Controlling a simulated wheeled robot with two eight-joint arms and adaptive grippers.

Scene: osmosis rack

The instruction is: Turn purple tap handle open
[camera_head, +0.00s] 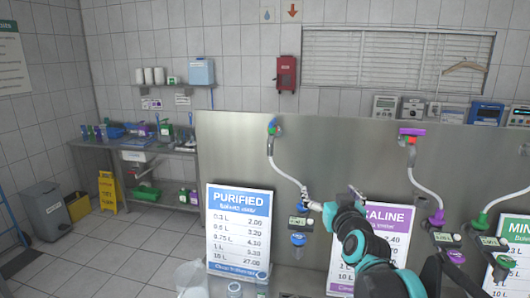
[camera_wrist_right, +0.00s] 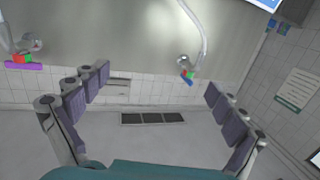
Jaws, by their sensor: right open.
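A purple bar handle (camera_head: 412,132) sits on a red and green valve at the upper right of the steel panel (camera_head: 340,150), above a white hose. It lies level across the valve, and it also shows at the left edge of the right wrist view (camera_wrist_right: 23,65). My right gripper (camera_head: 334,198) is in front of the panel, left of and below the purple handle and apart from it. In the right wrist view its jaws (camera_wrist_right: 157,90) are spread wide with nothing between them. My left gripper is not in view.
A blue-handled valve (camera_head: 272,127) with its own hose is on the panel's left. Price signs, PURIFIED (camera_head: 240,228) and SALINE (camera_head: 382,222), stand in front. A purple fitting (camera_head: 437,218) is lower on the right. A yellow floor sign (camera_head: 107,191) stands far left.

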